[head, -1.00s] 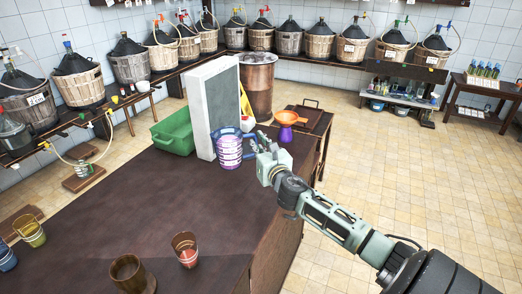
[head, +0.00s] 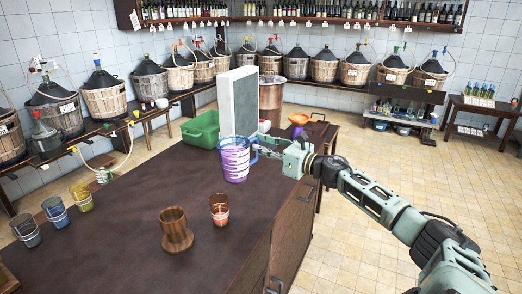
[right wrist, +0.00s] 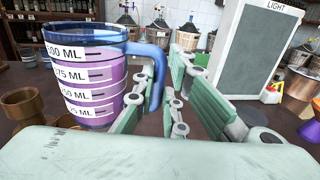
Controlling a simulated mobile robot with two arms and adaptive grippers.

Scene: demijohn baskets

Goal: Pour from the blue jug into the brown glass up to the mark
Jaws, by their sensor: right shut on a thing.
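The blue jug (head: 235,160) is see-through, with a blue rim and handle, purple liquid and white measuring labels. It is upright in front of the grey board. I cannot tell whether the jug touches the table. The brown glass (head: 175,228) stands upright on a round brown base at the table's front, left of the jug. My left gripper is not in view.
A reddish glass (head: 219,210) with a pale band stands close right of the brown glass. Tinted glasses (head: 55,214) stand at the table's left. A green tub (head: 201,130) and grey board (head: 238,102) stand behind the jug. The table's middle is clear.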

